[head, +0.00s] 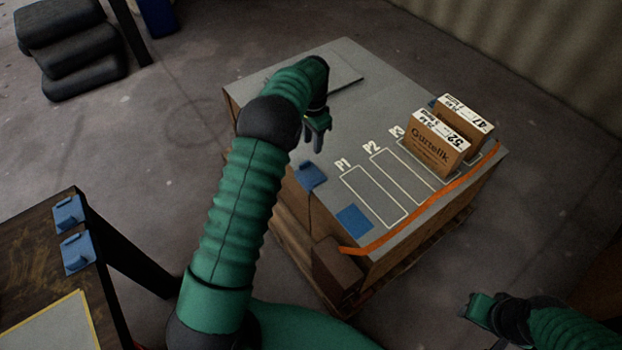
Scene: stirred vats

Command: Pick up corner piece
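A blue corner piece (311,176) sits at the left edge of the grey-topped crate stack (330,85), with a dark strap hanging below it. A flat blue square (354,218) lies at the near corner. Two more blue corner pieces (68,213) (77,252) lie on the dark table at the left. My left gripper (314,143) is over the grey top, beyond the edge piece and apart from it; its fingers look parted and empty. My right gripper (472,308) is low at the right, off the stack; its finger gap is unclear.
Two brown boxes (437,143) (465,116) stand at the right end of the top, near the outlined slots P1, P2 and P3. An orange strap (425,213) runs along the near right edge. Black stacked objects (70,50) stand on the floor at far left.

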